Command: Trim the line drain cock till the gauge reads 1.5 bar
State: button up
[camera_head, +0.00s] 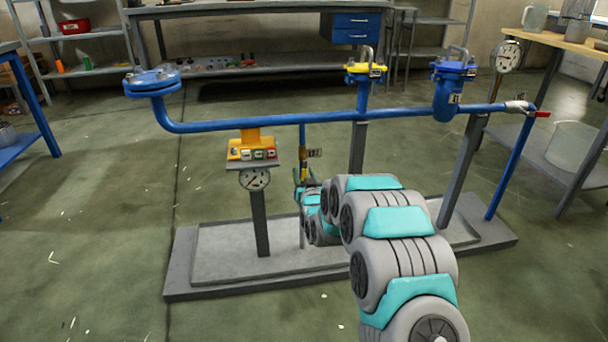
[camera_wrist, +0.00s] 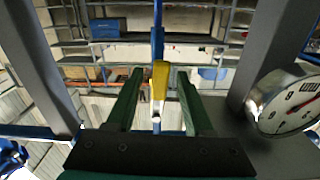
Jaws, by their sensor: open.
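The line drain cock hangs under the blue pipe. Its yellow handle (camera_head: 303,170) shows in the head view just above my gripper (camera_head: 306,184), and also in the wrist view (camera_wrist: 160,78). In the wrist view my gripper (camera_wrist: 160,92) is open, with its two green fingers on either side of the yellow handle and a visible gap on each side. A round gauge (camera_head: 254,179) hangs below a yellow box on a grey post. A gauge also shows in the wrist view (camera_wrist: 291,101), tilted and partly cut off; I cannot read its value reliably.
The blue pipe (camera_head: 250,122) runs across the rig above a grey base tray (camera_head: 225,262). A yellow-topped valve (camera_head: 365,70), a blue flange (camera_head: 152,80) and a second gauge (camera_head: 507,56) are on the rig. Grey posts flank my gripper. The floor at left is clear.

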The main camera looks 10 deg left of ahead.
jog(key=shift+c, duration=0.3)
grip_shut()
dwell(1.0)
